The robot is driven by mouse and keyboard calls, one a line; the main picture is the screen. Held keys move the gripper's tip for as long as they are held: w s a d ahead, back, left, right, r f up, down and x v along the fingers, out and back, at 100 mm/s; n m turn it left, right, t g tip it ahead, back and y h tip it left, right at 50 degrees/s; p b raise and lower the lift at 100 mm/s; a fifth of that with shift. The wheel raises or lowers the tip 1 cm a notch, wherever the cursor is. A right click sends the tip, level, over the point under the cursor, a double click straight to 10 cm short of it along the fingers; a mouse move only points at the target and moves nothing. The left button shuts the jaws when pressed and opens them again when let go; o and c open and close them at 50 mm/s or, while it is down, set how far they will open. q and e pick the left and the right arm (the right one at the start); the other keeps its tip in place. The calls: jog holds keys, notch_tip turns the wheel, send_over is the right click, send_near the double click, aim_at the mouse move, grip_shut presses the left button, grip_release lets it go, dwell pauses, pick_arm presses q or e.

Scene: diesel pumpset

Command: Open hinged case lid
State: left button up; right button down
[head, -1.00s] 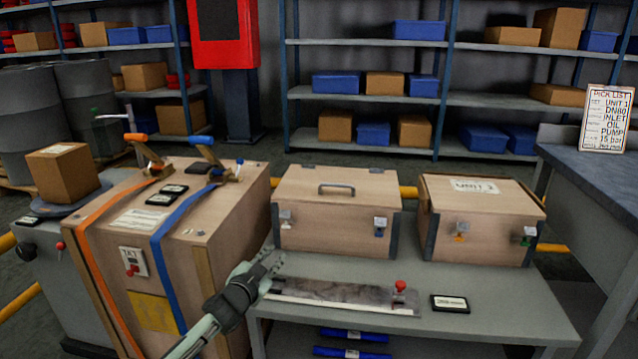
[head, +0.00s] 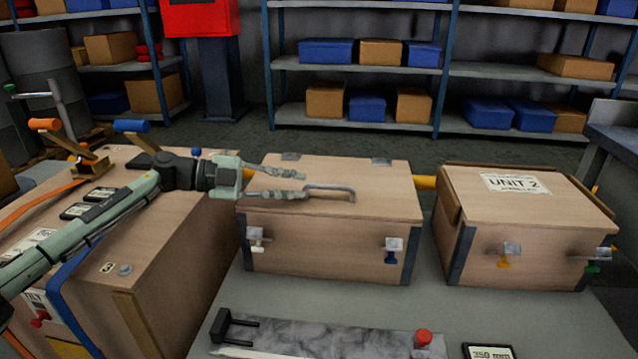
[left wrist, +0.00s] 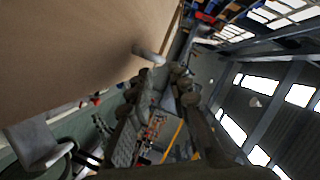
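The middle wooden case (head: 325,245) stands on the grey table with its lid (head: 350,175) down. A grey bail handle (head: 335,189) is on the lid, and two hinges (head: 291,156) show at its back edge. In the left wrist view, the fingers (left wrist: 166,72) are apart near part of the handle (left wrist: 148,54). My right gripper is out of view.
A second wooden case labelled UNIT 2 (head: 515,240) stands to the right. A large strapped crate (head: 170,250) is at the left, under my left arm. A grey plate with a red knob (head: 325,338) lies on the table in front. Shelves stand behind.

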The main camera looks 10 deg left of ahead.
aim_at(321, 187)
pick_arm(q)
jog(key=x, duration=0.6)
jog(key=shift+d, duration=0.3)
grip_shut()
